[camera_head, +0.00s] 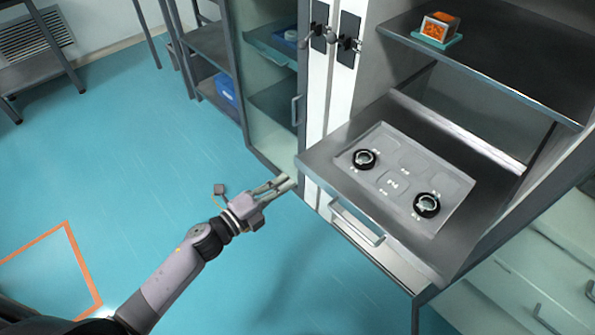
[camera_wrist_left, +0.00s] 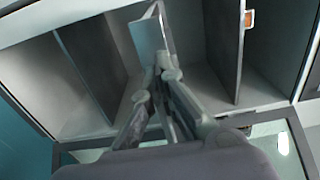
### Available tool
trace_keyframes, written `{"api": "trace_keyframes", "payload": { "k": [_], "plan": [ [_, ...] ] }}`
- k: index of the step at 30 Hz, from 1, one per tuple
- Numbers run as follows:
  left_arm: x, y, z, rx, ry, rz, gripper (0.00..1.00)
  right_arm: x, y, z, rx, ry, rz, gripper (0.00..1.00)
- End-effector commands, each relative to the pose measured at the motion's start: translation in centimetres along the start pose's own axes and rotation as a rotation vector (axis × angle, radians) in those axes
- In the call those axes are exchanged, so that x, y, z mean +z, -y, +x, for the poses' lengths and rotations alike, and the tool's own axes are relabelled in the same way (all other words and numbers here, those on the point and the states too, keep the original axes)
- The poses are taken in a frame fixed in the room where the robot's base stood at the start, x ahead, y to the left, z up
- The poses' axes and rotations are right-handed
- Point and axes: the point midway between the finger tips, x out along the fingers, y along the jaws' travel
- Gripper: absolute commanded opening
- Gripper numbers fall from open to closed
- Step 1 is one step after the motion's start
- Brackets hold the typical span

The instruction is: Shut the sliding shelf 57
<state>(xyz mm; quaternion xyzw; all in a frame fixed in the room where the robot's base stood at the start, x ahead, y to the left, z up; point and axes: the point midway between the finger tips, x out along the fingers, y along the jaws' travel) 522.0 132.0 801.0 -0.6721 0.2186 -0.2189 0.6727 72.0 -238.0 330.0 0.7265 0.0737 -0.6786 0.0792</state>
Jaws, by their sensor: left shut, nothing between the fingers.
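The sliding shelf (camera_head: 330,156) is a grey metal pull-out shelf that sticks out from the cabinet in the head view. It carries a light panel with two black ring-shaped parts, and a bar handle (camera_head: 357,222) sits on its front face. My left gripper (camera_head: 287,183) is shut and empty, just left of the shelf's front left corner. I cannot tell whether it touches the shelf. In the left wrist view the closed fingers (camera_wrist_left: 163,72) point toward the cabinet interior. My right gripper is not in view.
An upper shelf (camera_head: 500,62) holds a small orange box (camera_head: 439,27) on a teal base. A glass-fronted cabinet (camera_head: 268,95) stands to the left, with dark door latches nearby. Pale drawers (camera_head: 520,270) are at lower right. The blue floor (camera_head: 130,140) at left is largely open.

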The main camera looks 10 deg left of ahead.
Motion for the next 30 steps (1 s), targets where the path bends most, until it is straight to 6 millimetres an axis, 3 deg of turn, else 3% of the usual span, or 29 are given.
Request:
{"api": "trace_keyframes", "payload": {
  "k": [3,9,30],
  "plan": [
    [0.0,0.2,2.3,-0.001,0.001,-0.002,0.0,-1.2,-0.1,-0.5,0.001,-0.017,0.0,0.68],
    [0.0,0.0,4.5,0.001,0.001,-0.002,0.0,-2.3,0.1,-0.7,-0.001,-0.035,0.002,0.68],
    [0.0,-0.1,5.9,-0.001,0.0,-0.001,0.0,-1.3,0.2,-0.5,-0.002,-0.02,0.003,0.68]
  ]
}}
